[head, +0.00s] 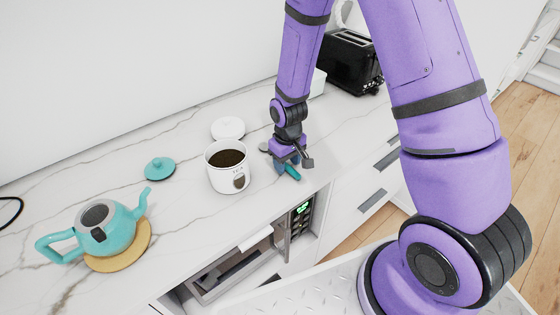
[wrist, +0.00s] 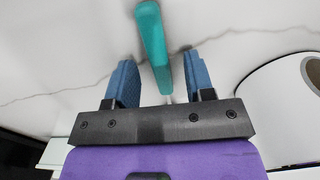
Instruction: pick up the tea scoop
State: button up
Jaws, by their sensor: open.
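The tea scoop (head: 293,173) lies on the marble counter, its teal handle pointing toward the front edge. In the head view my gripper (head: 288,164) is low over it and hides its middle. A small grey round part shows left of the gripper; I cannot tell if it is the scoop's bowl. In the wrist view the teal handle (wrist: 152,42) runs between the two blue fingers of my gripper (wrist: 159,68), with a gap on each side. The gripper is open and holds nothing.
A white canister (head: 229,180) of dark tea stands close left, its white lid (head: 228,128) behind it. A teal teapot (head: 105,230) on a round wooden mat (head: 140,246) and its teal lid (head: 160,169) are farther left. A black toaster (head: 352,64) stands at the back right.

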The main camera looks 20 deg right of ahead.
jog(key=shift+f, duration=0.25)
jog(key=shift+c, duration=0.5)
grip_shut()
jog(key=shift+r, duration=0.15)
